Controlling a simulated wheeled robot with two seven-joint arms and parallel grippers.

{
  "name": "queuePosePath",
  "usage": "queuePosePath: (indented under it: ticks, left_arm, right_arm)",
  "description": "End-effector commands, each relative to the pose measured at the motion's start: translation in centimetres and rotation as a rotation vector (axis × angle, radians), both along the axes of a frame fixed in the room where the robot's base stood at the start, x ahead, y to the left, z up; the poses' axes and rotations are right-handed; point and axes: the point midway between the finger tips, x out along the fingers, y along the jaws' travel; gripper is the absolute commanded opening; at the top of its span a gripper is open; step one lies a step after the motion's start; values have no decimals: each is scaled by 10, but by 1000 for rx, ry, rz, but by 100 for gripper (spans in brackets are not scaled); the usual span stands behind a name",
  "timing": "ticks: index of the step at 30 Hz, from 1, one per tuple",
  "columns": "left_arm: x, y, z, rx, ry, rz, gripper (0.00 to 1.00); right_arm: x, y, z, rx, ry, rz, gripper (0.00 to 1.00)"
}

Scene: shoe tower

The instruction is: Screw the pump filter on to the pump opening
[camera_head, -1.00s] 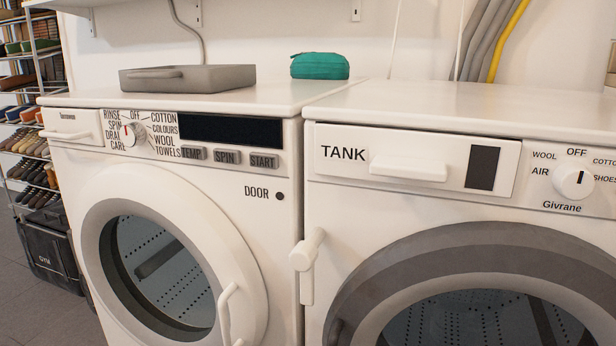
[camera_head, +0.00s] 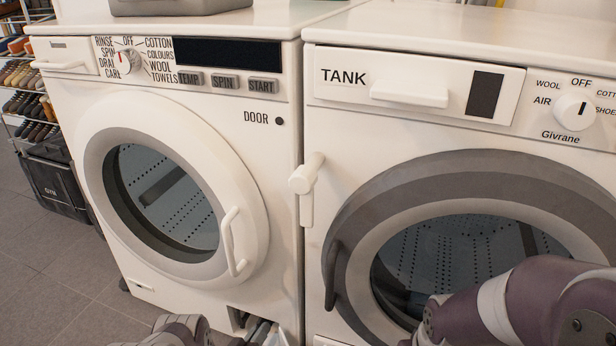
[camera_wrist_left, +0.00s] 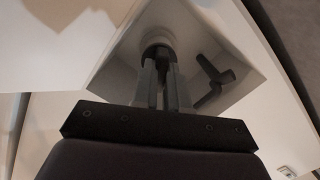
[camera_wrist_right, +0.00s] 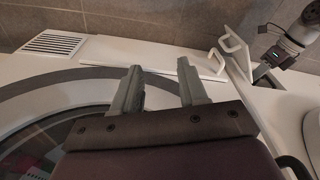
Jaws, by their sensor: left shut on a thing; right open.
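The pump opening is in the square recess low on the left machine (camera_head: 238,318), at the bottom edge of the head view. In the left wrist view my left gripper (camera_wrist_left: 163,72) reaches into this recess. Its fingers are shut on the pump filter (camera_wrist_left: 157,52), a dark round part at the recess's back. The fingers hide much of it, so I cannot tell how far it sits in the opening. My right gripper (camera_wrist_right: 160,70) is open and empty in front of the right machine's lower front.
A dark T-shaped part (camera_wrist_left: 215,78) sits beside the filter inside the recess. The right machine's round door (camera_head: 450,250) is shut. A vented panel (camera_wrist_right: 52,43) and a white handle-like part (camera_wrist_right: 228,45) show in the right wrist view. Floor (camera_head: 60,260) is clear at left.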

Motion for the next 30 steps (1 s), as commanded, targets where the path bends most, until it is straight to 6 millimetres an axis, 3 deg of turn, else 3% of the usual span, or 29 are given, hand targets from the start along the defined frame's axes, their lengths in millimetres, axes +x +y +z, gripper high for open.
queuePosePath:
  ticks: [5, 15, 24, 30]
  left_arm:
    - [4, 0, 4, 30, -22, 1, 0]
    - [4, -1, 5, 465, -180, 3, 0]
    - [4, -1, 5, 511, -198, 4, 0]
    - [4, -2, 5, 861, -325, 5, 0]
  right_arm:
    - [0, 0, 2, 0, 0, 0, 43]
    - [0, 0, 12, 0, 0, 0, 43]
    - [0, 0, 13, 0, 0, 0, 43]
    - [0, 0, 17, 0, 0, 0, 43]
